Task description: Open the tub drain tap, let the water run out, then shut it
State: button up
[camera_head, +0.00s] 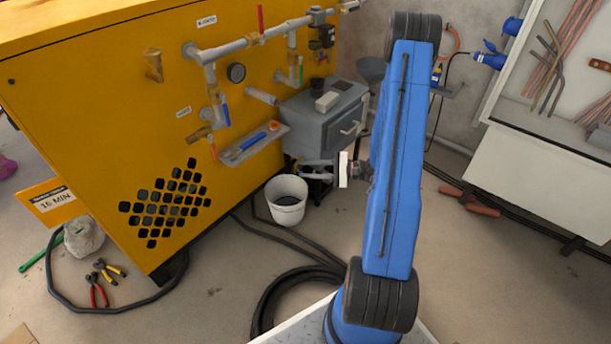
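No tap is clearly marked as the tub drain tap. On the yellow cabinet, a small tap with a red handle (213,150) sits at a brass fitting (200,135) on the lower pipe, and a blue-handled valve (226,112) is just above it. A white bucket (287,210) stands on the floor below, with a dark inside; I cannot tell whether it holds water. My gripper (308,167) points left, above and right of the bucket and in front of the grey box. It appears apart from the taps. Its finger gap is too small to read.
A shelf with tools (252,145) juts from the yellow cabinet (90,120). A grey box (325,120) stands right of it. Black hoses (290,285) lie on the floor, with pliers (98,290) at left. A white cabinet (540,180) stands at right.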

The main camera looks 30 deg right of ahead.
jog(key=d+f+m+t+h, duration=0.3)
jog(key=d+f+m+t, duration=0.15)
jog(key=d+f, duration=0.35)
jog(key=m+t+h, duration=0.2)
jog(key=m+h, duration=0.2)
jog(key=h, duration=0.1)
send_near(302, 172)
jog(key=x, duration=0.8)
jog(key=shift+c, duration=0.7)
grip_shut()
